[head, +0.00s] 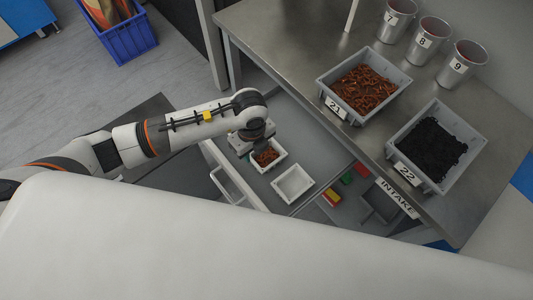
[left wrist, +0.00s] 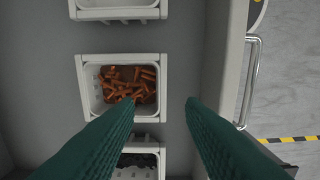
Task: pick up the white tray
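A white tray (head: 258,167) with orange-brown pieces in it sits in an open drawer below the table, partly under my left gripper (head: 262,138). It shows in the left wrist view too (left wrist: 81,85). An empty white tray (head: 293,197) lies beside it in the head view. The left wrist view shows a second white tray (left wrist: 120,15), cut off at the top, and a third tray (left wrist: 158,160) with dark contents, partly behind a finger. My left gripper (left wrist: 160,103) is open and empty, its green fingers pointing down over the drawer. My right gripper is out of view.
The metal table (head: 290,40) carries grey bins marked 21 (head: 398,97) and 22 (head: 450,178), and metal cups (head: 428,45). The drawer handle (head: 222,187) sticks out. Red, yellow and green blocks (head: 346,177) lie right of the trays. A blue crate (head: 127,42) stands on the floor.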

